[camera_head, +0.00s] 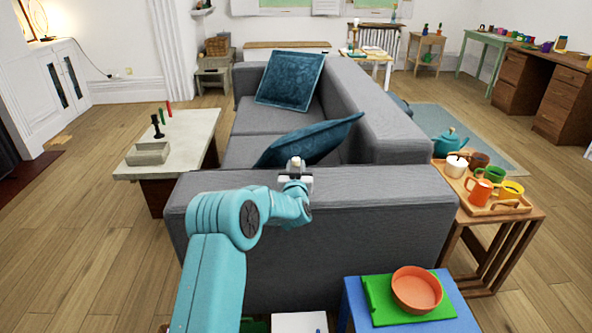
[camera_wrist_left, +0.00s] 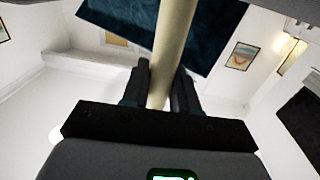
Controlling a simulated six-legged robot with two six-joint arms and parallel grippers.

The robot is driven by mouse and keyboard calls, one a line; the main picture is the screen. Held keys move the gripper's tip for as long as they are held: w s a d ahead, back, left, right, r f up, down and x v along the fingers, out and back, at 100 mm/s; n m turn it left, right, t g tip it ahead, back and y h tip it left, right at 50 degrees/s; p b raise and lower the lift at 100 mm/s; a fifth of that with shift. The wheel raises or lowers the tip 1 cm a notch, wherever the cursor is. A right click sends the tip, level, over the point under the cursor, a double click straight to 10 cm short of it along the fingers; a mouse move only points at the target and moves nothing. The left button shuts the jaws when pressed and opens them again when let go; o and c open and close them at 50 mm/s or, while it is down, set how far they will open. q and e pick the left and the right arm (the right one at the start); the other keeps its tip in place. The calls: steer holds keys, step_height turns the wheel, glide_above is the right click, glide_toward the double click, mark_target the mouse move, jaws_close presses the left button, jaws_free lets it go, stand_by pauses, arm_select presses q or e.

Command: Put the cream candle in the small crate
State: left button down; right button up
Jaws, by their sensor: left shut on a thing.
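My left gripper (camera_head: 296,181) is above the near arm of the grey sofa. In the left wrist view its two dark fingers (camera_wrist_left: 160,88) are shut on the cream candle (camera_wrist_left: 173,45), a long pale stick that runs up and out of the frame. The small crate (camera_head: 148,153), a grey-beige open box, sits on the near end of the low pale table (camera_head: 188,145) at the left, apart from the gripper. My right gripper is in no view.
A black candle holder (camera_head: 157,127), a green candle (camera_head: 161,116) and a red candle (camera_head: 169,108) stand behind the crate. The grey sofa (camera_head: 330,185) has blue cushions (camera_head: 290,80). A tray of mugs (camera_head: 500,207) is at the right. Floor between table and sofa is narrow.

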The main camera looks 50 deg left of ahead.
arm_select(q)
steer(key=c, duration=1.3)
jaws_free()
steer(key=shift+f, duration=0.1)
steer(key=o, duration=0.4)
steer(key=shift+o, duration=0.2)
